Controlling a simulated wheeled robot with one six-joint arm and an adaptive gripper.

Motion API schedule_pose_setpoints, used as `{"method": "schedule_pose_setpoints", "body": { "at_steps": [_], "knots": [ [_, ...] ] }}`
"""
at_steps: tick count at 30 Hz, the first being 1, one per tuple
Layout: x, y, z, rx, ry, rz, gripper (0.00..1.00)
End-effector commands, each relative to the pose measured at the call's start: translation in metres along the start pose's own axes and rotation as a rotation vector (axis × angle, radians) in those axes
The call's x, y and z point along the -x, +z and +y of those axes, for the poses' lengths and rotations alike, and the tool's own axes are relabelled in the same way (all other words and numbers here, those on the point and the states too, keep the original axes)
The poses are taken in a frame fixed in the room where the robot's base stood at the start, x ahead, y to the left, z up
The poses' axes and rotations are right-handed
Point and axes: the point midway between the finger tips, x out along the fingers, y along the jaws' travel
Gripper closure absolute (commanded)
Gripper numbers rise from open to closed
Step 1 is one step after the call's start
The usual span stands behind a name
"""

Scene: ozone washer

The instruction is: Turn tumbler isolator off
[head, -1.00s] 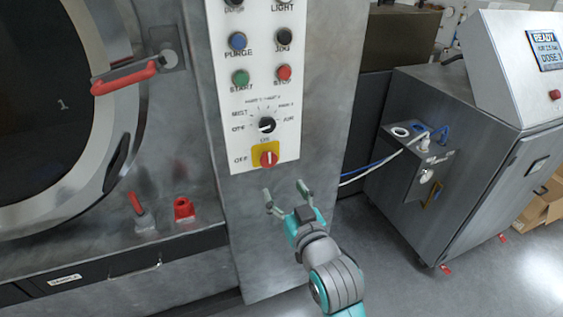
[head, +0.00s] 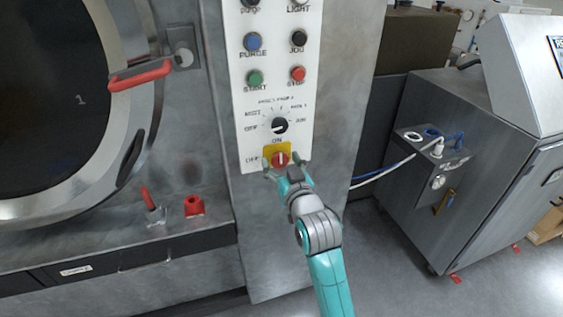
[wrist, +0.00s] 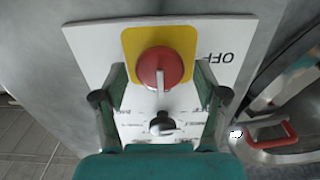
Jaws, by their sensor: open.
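The tumbler isolator is a red rotary knob (head: 280,159) on a yellow plate (head: 272,149), low on the white control panel, with ON above it and OFF to its left. The knob's pale handle bar stands upright, in line with ON. In the wrist view the red knob (wrist: 160,69) shows whole, ahead of the fingertips and between their lines. My gripper (head: 285,165) is open, with one finger on each side of the knob. In the wrist view my gripper (wrist: 168,84) holds nothing. I cannot tell whether a finger touches the knob.
A black selector knob (head: 279,126) sits just above the isolator, below the START and STOP buttons. The washer door with its red handle (head: 140,75) is at the left. A grey ozone cabinet (head: 490,150) with hoses stands at the right. Floor is clear between.

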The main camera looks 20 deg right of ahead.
Motion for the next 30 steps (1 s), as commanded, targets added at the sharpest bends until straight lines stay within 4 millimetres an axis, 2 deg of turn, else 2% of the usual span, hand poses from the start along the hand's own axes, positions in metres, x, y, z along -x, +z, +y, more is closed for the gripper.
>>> {"method": "schedule_pose_setpoints", "body": {
  "at_steps": [8, 11, 15, 16, 25, 30],
  "knots": [
    [-0.0017, 0.0001, 0.0000, 0.000, 0.000, 0.000, 0.28],
    [-0.0016, 0.0001, 0.0000, 0.000, 0.000, 0.000, 0.48],
    [-0.0015, 0.0000, 0.0000, 0.000, 0.000, 0.000, 0.83],
    [-0.0015, 0.0000, 0.0000, 0.000, 0.000, 0.000, 0.85],
    [-0.0015, 0.0000, -0.0002, 0.026, 0.000, 0.000, 0.86],
    [-0.0015, 0.0000, -0.0006, 0.099, 0.000, 0.000, 0.86]
  ]
}}
